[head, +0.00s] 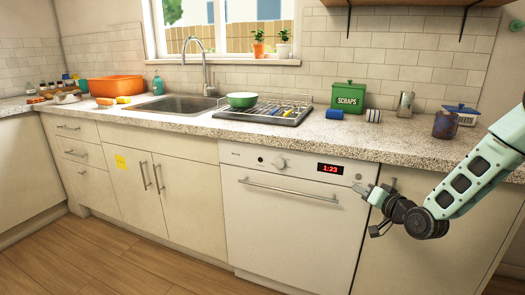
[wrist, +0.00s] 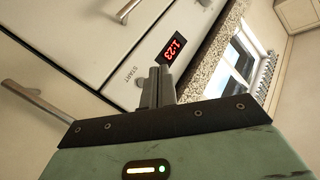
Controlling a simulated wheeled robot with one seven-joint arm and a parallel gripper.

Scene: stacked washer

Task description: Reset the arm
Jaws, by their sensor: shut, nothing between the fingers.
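My gripper (head: 366,188) is in front of the right edge of the white dishwasher (head: 280,205), near its top. The arm comes in from the right side of the head view. In the wrist view the fingers of my gripper (wrist: 157,82) are together and empty. They point toward the dishwasher's control panel, with the red 1:23 display (wrist: 173,49) just beyond them and the word START to their left. I cannot tell whether the fingertips touch the panel.
The counter (head: 330,140) above holds a dish rack (head: 275,112) with a green bowl, a green SCRAPS box (head: 348,97) and several cups. The wooden floor (head: 130,255) at front left is clear.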

